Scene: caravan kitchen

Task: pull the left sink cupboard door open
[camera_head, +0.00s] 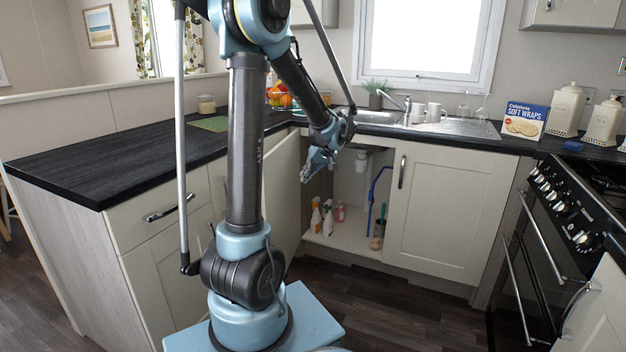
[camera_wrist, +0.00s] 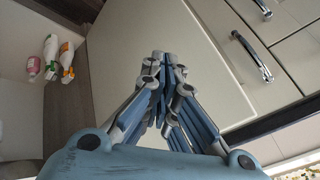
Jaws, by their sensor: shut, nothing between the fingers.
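The left sink cupboard door (camera_head: 281,185) stands wide open, swung out to the left towards the drawer units. Its pale panel (camera_wrist: 150,45) fills the middle of the wrist view. My gripper (camera_head: 306,177) is at the mouth of the cupboard, beside the door's inner side. In the wrist view its fingertips (camera_wrist: 164,55) are together with nothing between them, in front of the panel. I cannot tell whether they touch it. The door's handle is not clearly visible.
Inside the open cupboard are several bottles (camera_head: 327,218) and a blue pipe (camera_head: 372,200). The right sink door (camera_head: 447,208) is shut. A drawer handle (camera_head: 169,208) sticks out at left. The oven (camera_head: 540,245) stands at right. Floor (camera_head: 400,310) before the sink is clear.

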